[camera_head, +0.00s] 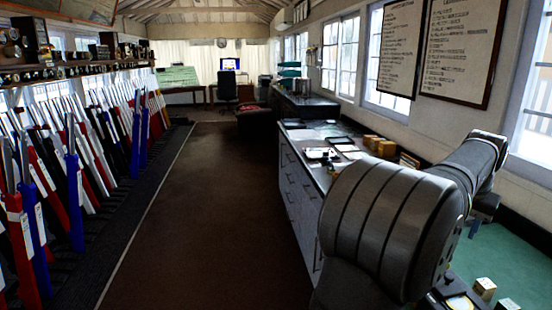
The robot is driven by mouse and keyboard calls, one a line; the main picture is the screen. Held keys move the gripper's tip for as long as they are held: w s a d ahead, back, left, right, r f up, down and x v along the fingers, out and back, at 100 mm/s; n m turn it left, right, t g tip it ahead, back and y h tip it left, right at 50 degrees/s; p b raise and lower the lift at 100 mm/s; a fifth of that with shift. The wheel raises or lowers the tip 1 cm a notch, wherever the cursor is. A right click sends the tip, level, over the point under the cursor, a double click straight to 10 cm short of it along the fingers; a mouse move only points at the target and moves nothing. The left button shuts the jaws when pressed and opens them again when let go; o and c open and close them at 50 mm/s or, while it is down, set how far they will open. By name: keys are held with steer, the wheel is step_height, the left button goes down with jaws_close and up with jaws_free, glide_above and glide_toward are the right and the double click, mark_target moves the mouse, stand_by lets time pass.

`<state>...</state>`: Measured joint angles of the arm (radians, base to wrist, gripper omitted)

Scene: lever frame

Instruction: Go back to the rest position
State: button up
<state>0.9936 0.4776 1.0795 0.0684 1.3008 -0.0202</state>
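My own grey arm links fill the lower right of the head view, with one link reaching away to the upper right over the counter. The lever frame (75,185) runs along the left side, with rows of red, blue, white and black levers standing upright or leaning. Nothing is seen held.
A grey-drawered counter (300,197) with trays, papers and small wooden blocks (380,146) runs along the right wall beside my arm. More blocks lie on a green surface (515,262). The brown floor (200,200) is clear towards a chair (228,86).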

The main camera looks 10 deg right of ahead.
steer(key=shift+w+d+f+m+g+y, duration=0.15)
steer(key=shift+w+d+m+g+y, duration=0.5)
steer(key=shift+m, duration=0.7)
steer(key=shift+w+d+f+m+g+y, duration=0.1)
steer(key=shift+w+d+m+g+y, duration=0.25)
steer(key=shift+w+d+m, duration=0.75)
steer(key=shift+s+a+m, duration=0.25)
steer(key=shift+c, duration=0.5)
